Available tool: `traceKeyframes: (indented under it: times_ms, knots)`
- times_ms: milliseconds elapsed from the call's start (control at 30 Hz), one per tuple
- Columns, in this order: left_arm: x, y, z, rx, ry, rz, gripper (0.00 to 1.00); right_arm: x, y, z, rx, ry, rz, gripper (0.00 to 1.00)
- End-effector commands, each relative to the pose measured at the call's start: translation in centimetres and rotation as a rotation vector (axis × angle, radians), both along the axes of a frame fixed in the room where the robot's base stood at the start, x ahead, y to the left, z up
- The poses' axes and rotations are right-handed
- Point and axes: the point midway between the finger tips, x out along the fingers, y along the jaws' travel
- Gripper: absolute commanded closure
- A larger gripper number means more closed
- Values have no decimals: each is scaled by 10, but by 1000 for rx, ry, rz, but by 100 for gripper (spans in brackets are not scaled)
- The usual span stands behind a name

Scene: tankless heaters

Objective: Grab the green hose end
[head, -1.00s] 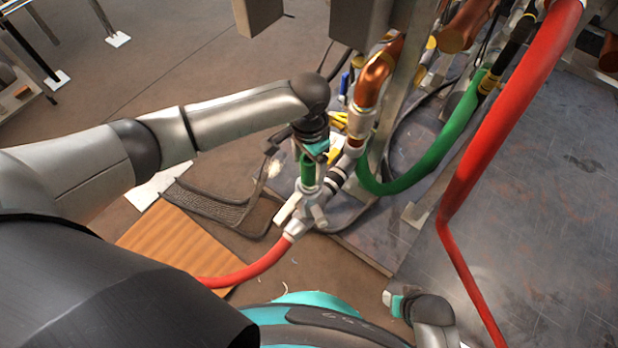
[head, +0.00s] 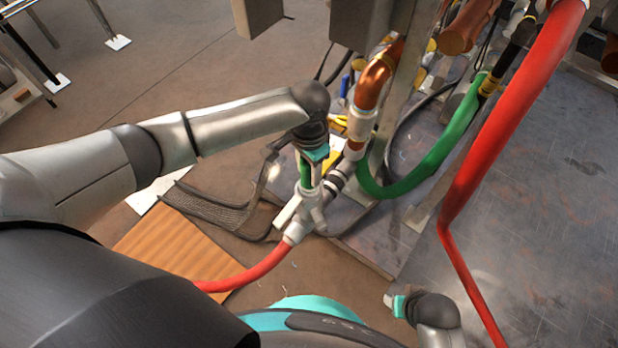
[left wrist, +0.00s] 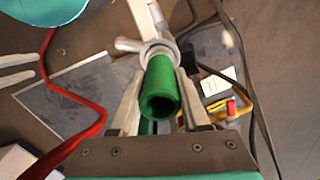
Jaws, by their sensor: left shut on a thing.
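The green hose end (head: 304,174) is a short green tube rising from a pale valve fitting (head: 307,207) in the head view. In the left wrist view its round open mouth (left wrist: 160,92) faces the camera. My left gripper (left wrist: 158,98) is shut on the green hose end, with one pale finger on each side of it. In the head view the left gripper (head: 308,168) is partly hidden by its own wrist. My right gripper (head: 394,301) is low in the head view, away from the hose. Its two fingers look apart at the left edge of the left wrist view (left wrist: 18,69).
A red hose (head: 250,276) runs from the valve fitting to the lower left. A copper pipe (head: 373,82) and a metal post stand just right of the left gripper. A longer green hose (head: 440,150) and a thick red pipe (head: 505,130) lie farther right. Brown floor is open at upper left.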

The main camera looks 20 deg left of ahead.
Motion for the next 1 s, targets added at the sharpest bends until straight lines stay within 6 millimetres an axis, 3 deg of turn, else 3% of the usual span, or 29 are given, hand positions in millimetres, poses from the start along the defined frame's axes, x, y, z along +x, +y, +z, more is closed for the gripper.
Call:
traceKeyframes:
  times_ms: [33, 267, 1000]
  knots:
    - [0, 0, 0, 1, -1, 0, 74, 0, 0, 0, 0, 0, 0, 43]
    - [0, 0, 0, 1, -1, 0, 100, 0, 0, 0, 0, 0, 0, 43]
    - [1, 0, 6, 0, -2, 1, 100, -3, -1, -1, -1, 4, 0, 43]
